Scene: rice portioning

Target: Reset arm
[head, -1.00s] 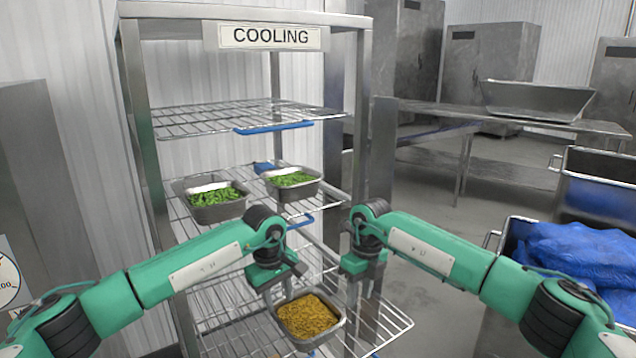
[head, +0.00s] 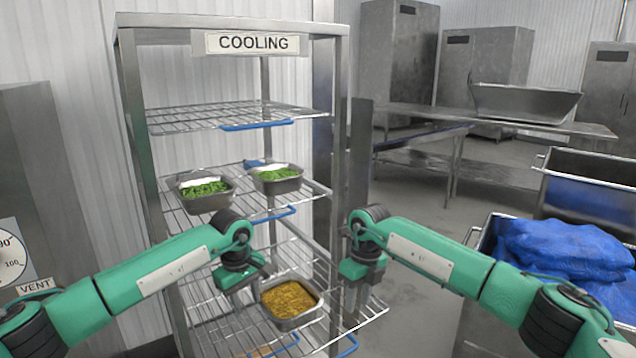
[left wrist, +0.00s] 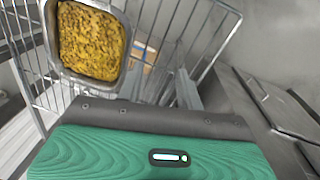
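A steel pan (head: 291,322) of yellow-brown rice (head: 289,298) sits on a lower wire shelf of the cooling rack. It also shows at the upper left of the left wrist view (left wrist: 127,75). My left gripper (head: 240,296) is just left of the pan, open and empty, with its two fingers apart in the left wrist view. My right gripper (head: 360,294) is to the right of the pan, clear of it, pointing down near the rack's right side. It holds nothing visible, and its fingers look parted.
The rack (head: 340,130) has metal posts and wire shelves around the grippers. Two pans of green food (head: 207,203) (head: 277,187) stand on the shelf above. A bin with blue bags (head: 565,255) is at the right. Open floor (head: 420,225) lies between rack and bin.

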